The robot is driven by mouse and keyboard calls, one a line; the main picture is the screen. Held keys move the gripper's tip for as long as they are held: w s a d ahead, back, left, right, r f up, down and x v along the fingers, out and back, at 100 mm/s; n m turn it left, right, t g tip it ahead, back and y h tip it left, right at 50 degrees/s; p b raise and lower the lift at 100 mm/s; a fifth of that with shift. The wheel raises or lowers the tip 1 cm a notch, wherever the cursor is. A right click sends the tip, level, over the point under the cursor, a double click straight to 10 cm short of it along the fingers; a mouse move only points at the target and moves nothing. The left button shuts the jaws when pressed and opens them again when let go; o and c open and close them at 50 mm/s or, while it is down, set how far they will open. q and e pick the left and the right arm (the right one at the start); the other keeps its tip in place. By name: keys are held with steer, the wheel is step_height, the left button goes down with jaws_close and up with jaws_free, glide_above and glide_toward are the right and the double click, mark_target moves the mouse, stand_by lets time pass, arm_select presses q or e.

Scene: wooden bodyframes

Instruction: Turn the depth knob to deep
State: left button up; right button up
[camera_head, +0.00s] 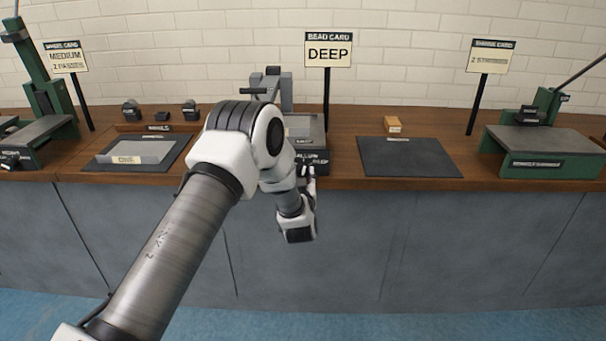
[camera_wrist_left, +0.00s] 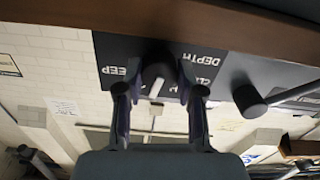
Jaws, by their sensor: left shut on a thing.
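The depth knob (camera_wrist_left: 157,72) is a dark round knob on a black panel lettered "DEPTH" (camera_wrist_left: 213,57) in the left wrist view, which is upside down. A label ending in "EEP" (camera_wrist_left: 115,71) is left of the knob. The knob's white pointer line aims down in that picture, tilted slightly left. My left gripper (camera_wrist_left: 159,92) is shut on the knob, one finger on each side. In the head view my left gripper (camera_head: 309,172) is at the front of the middle grey machine (camera_head: 305,128), and my arm hides much of that machine. My right gripper is out of view.
The bead card (camera_head: 329,50) behind the machine reads "DEEP". Green machines stand at the left and right (camera_head: 535,140). A dark mat (camera_head: 410,158) lies right of the middle machine.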

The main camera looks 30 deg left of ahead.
arm_select(q)
steer(key=m+p, duration=0.2)
steer(key=m, duration=0.3)
steer(key=shift+r, duration=0.15)
steer(key=shift+m+p, duration=1.1)
steer(key=shift+m, duration=1.3)
steer(key=o, duration=1.1)
steer(key=shift+o, duration=0.2)
steer(key=v, duration=1.2)
